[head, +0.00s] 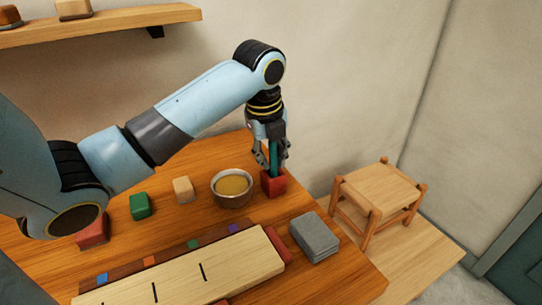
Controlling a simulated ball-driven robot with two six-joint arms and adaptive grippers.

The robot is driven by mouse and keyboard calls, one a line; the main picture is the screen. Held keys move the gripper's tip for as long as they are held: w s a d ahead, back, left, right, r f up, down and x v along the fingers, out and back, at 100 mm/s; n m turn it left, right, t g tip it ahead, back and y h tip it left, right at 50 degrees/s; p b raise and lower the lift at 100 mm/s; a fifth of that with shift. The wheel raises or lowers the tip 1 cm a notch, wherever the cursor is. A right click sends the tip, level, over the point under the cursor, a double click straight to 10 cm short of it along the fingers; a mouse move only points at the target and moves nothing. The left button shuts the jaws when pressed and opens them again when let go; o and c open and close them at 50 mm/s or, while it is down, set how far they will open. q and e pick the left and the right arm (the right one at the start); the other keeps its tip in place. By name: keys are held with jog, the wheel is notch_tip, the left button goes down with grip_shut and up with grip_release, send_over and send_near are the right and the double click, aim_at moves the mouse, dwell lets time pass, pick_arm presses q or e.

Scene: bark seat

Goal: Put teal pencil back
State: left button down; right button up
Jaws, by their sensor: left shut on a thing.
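My left gripper (270,160) points down over the small red pencil cup (275,185) near the back right of the table. It is shut on the teal pencil (274,152), which stands upright between its fingers. The pencil's lower end is at the cup's opening and seems to be inside it; its tip is hidden. My right gripper is not in view.
A bowl with yellow contents (232,190) stands close left of the cup. A grey stack (315,236) lies in front of it. A pale marked board (190,268), a green block (140,206) and a tan block (183,190) are on the wooden table. A stool (378,194) stands to the right.

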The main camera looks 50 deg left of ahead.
pick_arm(q)
jog(key=shift+f, duration=0.3)
dwell(0.4)
jog(key=c, duration=1.2)
grip_release()
jog(key=shift+s+d+r, duration=0.1)
jog(key=shift+s+r, duration=0.15)
jog(key=shift+r, duration=1.05)
jog(key=shift+s+d+r, duration=0.1)
jog(key=shift+s+r, duration=0.15)
jog(key=shift+r, duration=1.1)
jog(key=shift+s+d+r, duration=0.1)
jog(key=shift+s+r, duration=0.15)
jog(key=shift+r, duration=1.05)
